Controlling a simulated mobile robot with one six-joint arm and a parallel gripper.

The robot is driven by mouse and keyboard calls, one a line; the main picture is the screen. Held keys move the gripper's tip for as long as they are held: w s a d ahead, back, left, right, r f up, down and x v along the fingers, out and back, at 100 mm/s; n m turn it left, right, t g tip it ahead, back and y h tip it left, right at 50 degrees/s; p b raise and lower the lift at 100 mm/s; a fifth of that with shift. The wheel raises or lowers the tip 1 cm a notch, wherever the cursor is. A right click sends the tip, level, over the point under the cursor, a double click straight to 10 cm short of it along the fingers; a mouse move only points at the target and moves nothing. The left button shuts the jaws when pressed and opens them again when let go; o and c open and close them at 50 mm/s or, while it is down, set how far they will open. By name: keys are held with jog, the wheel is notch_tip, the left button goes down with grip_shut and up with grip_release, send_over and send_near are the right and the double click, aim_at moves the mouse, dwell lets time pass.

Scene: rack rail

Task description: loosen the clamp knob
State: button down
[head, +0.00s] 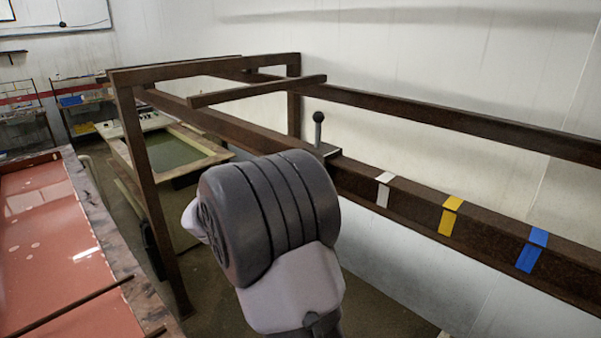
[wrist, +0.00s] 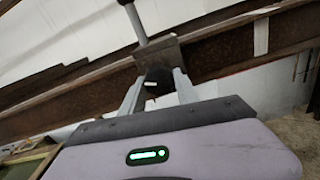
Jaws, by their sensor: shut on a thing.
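The clamp, a grey metal block, sits on the brown rail in the head view (head: 329,151) and in the wrist view (wrist: 160,52). An upright post with a dark ball top (head: 318,117) stands on it. The dark clamp knob (wrist: 153,76) is on the near face, below the block, with a small white mark on it. My gripper (wrist: 158,84) has one finger on each side of the knob and is shut on it. In the head view my arm hides the gripper and the knob.
The rail (head: 410,200) carries white (head: 383,194), yellow (head: 448,220) and blue (head: 530,252) tape bands right of the clamp. Another brown bar (head: 460,120) runs behind it. A red-topped table (head: 50,240) stands at left, and a greenish tank (head: 170,150) behind.

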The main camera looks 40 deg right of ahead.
dwell(0.3)
jog(key=c, duration=0.9)
grip_release()
jog(key=s+a+b, duration=0.1)
jog(key=a+b, duration=0.2)
jog(key=a, duration=1.4)
jog(key=shift+s+a, duration=0.2)
